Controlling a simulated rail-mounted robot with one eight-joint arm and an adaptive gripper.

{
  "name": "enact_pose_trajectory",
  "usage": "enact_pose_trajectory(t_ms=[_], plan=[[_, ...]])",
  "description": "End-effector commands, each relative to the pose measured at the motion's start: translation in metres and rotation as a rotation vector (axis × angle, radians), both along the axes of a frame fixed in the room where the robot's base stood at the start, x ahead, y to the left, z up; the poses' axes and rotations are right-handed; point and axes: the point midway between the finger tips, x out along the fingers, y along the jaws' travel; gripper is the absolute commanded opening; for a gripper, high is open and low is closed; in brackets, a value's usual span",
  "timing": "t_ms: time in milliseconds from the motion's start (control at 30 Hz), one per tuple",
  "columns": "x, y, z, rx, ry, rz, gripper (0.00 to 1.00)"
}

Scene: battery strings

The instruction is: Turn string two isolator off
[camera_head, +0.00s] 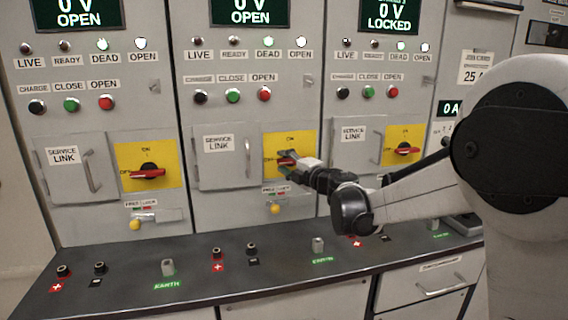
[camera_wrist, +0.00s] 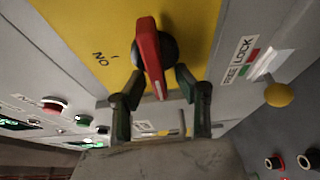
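The middle panel's isolator has a red handle (camera_head: 285,161) on a yellow plate (camera_head: 303,138), partly hidden by my gripper. The handle shows clearly in the wrist view (camera_wrist: 148,48). It lies across the ON direction, and its white-marked end appears to point to the OFF side. My gripper (camera_head: 291,167) is at this handle. In the wrist view its two fingers (camera_wrist: 158,84) stand open, one on each side of the handle's marked end, with gaps visible. The middle display (camera_head: 248,12) reads 0 V OPEN, with the DEAD and OPEN lamps lit.
A FREE/LOCK slide with a yellow knob (camera_head: 275,209) sits below the plate. The left isolator (camera_head: 147,173) is at OFF; the right one (camera_head: 404,150) is beside my arm. A dark bench (camera_head: 200,285) with terminals runs below. Service link doors (camera_head: 225,170) have protruding handles.

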Motion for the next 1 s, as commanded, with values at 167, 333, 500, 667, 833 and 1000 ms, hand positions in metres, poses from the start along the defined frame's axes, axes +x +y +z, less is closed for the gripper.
enact_pose_trajectory(t_ms=[167,333,500,667,833,1000], plan=[[-0.001,0.001,0.000,0.001,0.001,0.002,0.31],[-0.008,-0.005,0.000,0.001,0.001,0.002,0.31],[-0.028,-0.025,0.001,0.001,0.001,-0.001,0.31],[-0.053,-0.046,0.001,0.000,0.000,-0.001,0.31],[-0.075,-0.065,0.001,0.000,0.000,-0.001,0.31],[-0.087,-0.076,0.001,0.000,0.000,0.000,0.31]])
